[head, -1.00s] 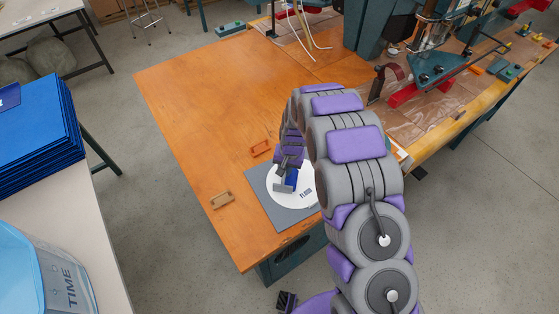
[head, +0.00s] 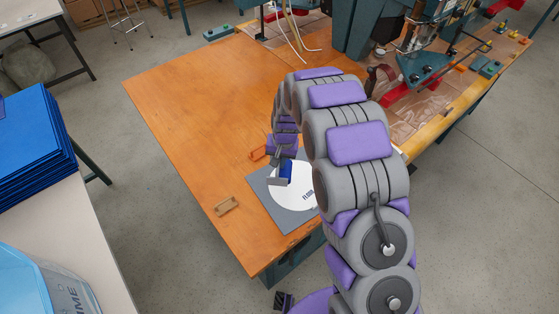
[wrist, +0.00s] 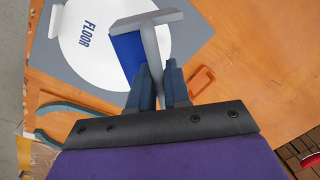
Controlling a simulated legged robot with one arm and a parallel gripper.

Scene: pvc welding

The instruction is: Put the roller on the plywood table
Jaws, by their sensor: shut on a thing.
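My gripper (wrist: 160,82) is shut on the roller (wrist: 147,24), a grey T-shaped piece with a blue face. In the head view the roller (head: 286,173) shows as a small blue and grey piece below my gripper (head: 284,158). It appears over the far edge of a white disc marked FLOOR; I cannot tell how high it is held. The plywood table (head: 200,110) is the orange-brown wooden top under my arm. My arm hides part of the table's right side.
The white disc (head: 288,198) lies on a grey square mat (head: 296,224) near the table's front corner. A tan bracket (head: 227,206) and an orange bracket (head: 257,154) lie beside it. Machines (head: 425,65) stand at the back right. The table's left and middle are clear.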

